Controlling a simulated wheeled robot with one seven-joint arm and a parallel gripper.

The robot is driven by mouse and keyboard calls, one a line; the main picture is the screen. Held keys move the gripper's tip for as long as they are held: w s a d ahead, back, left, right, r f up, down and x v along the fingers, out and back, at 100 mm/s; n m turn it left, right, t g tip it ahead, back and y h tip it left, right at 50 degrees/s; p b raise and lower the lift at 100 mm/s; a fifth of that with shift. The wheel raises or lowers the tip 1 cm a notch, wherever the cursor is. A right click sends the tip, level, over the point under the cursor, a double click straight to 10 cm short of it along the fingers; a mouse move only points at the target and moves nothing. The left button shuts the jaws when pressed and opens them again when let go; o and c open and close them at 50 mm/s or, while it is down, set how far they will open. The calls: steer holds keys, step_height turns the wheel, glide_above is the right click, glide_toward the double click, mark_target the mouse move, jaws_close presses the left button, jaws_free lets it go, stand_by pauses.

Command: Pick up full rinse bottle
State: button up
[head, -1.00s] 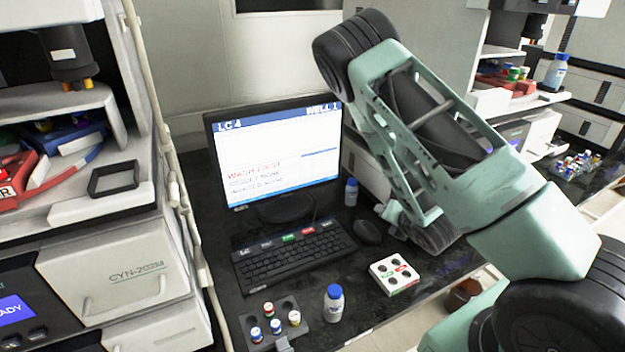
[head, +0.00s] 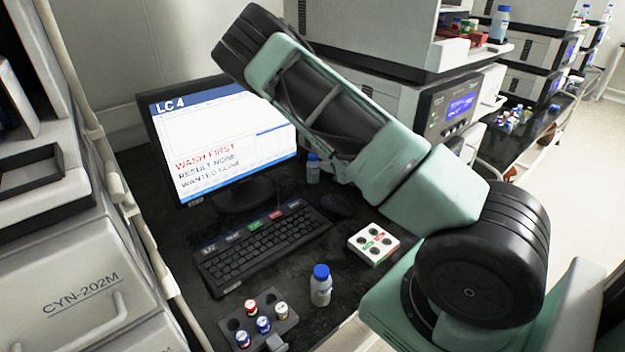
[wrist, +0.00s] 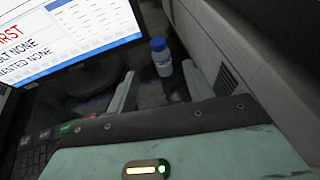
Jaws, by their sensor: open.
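A small bottle with a blue cap stands upright beside the monitor in the head view (head: 313,168). The same bottle shows in the wrist view (wrist: 161,57), past the fingertips and roughly in line with the gap between them. My gripper (wrist: 160,88) is open and empty, apart from the bottle. In the head view my arm hides the gripper. A second blue-capped bottle (head: 320,287) stands at the front of the bench by the vial rack. I cannot tell from these frames which bottle is full.
The monitor (head: 225,145) and keyboard (head: 262,243) are left of my arm. A mouse (head: 336,205), a white block with holes (head: 373,245) and a vial rack (head: 285,325) sit on the bench. An instrument's wall (wrist: 225,50) rises close right of the bottle.

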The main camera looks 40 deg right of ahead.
mark_target(315, 157)
steer(key=f+b, duration=0.1)
steer(key=b, duration=0.2)
steer(key=shift+w, duration=0.35)
steer(key=shift+r+b+x, duration=0.2)
steer(key=shift+b+x, duration=1.4)
steer(key=shift+x, duration=1.5)
steer(key=shift+r+b+x, duration=0.2)
steer(key=shift+b+x, duration=1.4)
steer(key=shift+x, duration=1.45)
steer(key=shift+w, duration=0.2)
steer(key=c, duration=0.9)
